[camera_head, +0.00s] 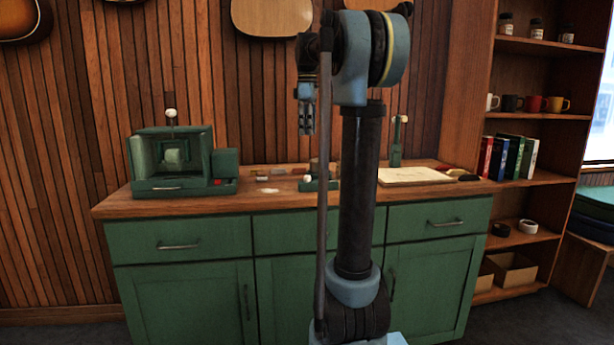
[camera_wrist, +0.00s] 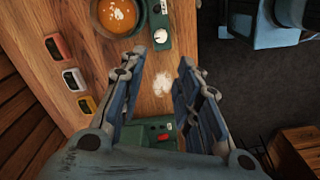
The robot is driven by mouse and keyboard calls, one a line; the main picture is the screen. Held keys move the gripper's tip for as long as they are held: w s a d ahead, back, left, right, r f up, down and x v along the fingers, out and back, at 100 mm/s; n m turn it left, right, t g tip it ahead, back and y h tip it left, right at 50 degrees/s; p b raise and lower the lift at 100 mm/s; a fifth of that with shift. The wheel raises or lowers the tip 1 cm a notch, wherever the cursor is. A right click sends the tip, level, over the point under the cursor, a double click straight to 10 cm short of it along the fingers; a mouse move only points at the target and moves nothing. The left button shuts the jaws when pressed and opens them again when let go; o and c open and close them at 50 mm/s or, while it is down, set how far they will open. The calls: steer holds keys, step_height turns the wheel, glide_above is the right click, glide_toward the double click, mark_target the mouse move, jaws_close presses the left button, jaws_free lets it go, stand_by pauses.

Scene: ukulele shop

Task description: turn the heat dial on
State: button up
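My gripper (camera_head: 306,128) hangs above the counter, fingers pointing down. In the wrist view its fingers (camera_wrist: 161,62) are spread wide with nothing between them. A small green control box (camera_head: 315,183) with white knobs sits on the counter beside a pot; it also shows at the top of the wrist view (camera_wrist: 160,32). A green machine (camera_head: 172,160) with an open front stands at the counter's left. In the wrist view a green box with a red knob (camera_wrist: 164,137) lies low between the fingers. I cannot tell which knob is the heat dial.
The wooden counter (camera_head: 255,200) has a pale patch (camera_wrist: 158,82) below my gripper. The pot (camera_wrist: 118,14) holds brownish-orange stuff. Small orange, white and black blocks (camera_wrist: 73,79) lie toward the wall. A green upright tool (camera_head: 396,145) and pale board (camera_head: 412,175) are at right.

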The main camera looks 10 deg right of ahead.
mark_target(307, 179)
step_height(307, 179, down, 17)
steer(key=shift+r, duration=0.1)
stand_by(0.5)
jaws_close()
